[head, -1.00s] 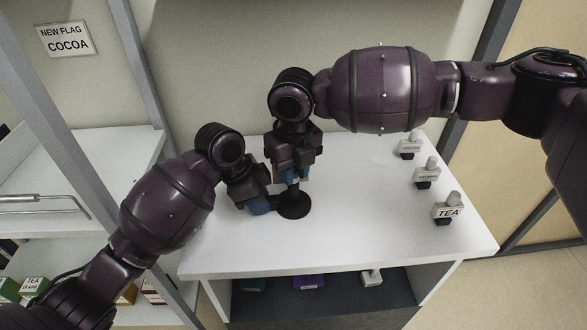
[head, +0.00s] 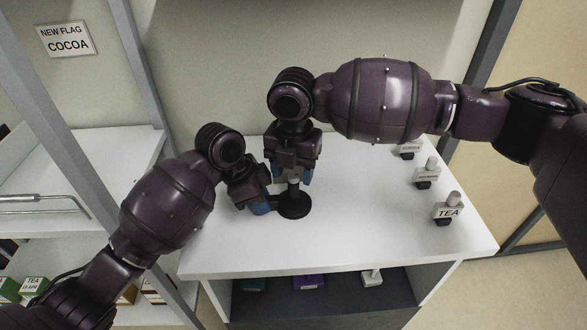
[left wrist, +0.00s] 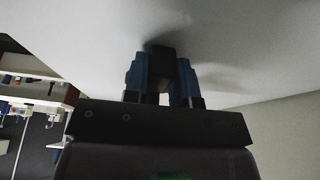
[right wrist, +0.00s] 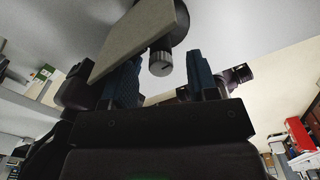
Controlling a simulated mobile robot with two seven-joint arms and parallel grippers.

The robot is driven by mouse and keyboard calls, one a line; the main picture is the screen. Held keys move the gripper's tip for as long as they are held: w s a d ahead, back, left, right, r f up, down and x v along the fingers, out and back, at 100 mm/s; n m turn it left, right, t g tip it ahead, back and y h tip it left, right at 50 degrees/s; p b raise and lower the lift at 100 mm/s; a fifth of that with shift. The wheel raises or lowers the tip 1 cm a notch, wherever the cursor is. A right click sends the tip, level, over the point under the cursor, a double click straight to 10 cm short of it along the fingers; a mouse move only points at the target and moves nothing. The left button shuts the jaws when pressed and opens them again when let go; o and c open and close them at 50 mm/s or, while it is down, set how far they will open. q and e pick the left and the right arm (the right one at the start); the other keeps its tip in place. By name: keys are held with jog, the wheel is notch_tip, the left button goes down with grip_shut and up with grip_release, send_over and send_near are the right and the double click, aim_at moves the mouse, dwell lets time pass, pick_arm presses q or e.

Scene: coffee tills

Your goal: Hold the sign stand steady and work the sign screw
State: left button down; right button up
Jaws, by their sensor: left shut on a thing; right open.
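The sign stand has a round black base (head: 294,207) on the white counter and a short upright post. My left gripper (head: 262,203) is low beside the base. In the left wrist view its blue fingers (left wrist: 160,88) are shut on a dark part of the stand (left wrist: 161,62). My right gripper (head: 292,176) is above the stand, pointing down and open. In the right wrist view its blue fingers (right wrist: 163,82) are on either side of the grey sign screw knob (right wrist: 161,64), with gaps visible. A pale sign plate (right wrist: 140,38) is beside the knob. The head view mostly hides plate and screw.
Several small sign stands, one reading TEA (head: 448,211), stand along the right of the white counter (head: 370,235). A wall card reads NEW FLAG COCOA (head: 67,40). A grey upright (head: 150,80) and shelves are at the left. The counter's front middle is clear.

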notch_tip(320, 180, up, 12)
dwell(0.5)
pick_arm(q)
jog(key=c, duration=0.8)
grip_release()
jog(key=shift+c, duration=0.2)
jog(key=shift+r, duration=0.1)
jog(key=shift+v, duration=3.7)
jog(key=shift+s, duration=0.1)
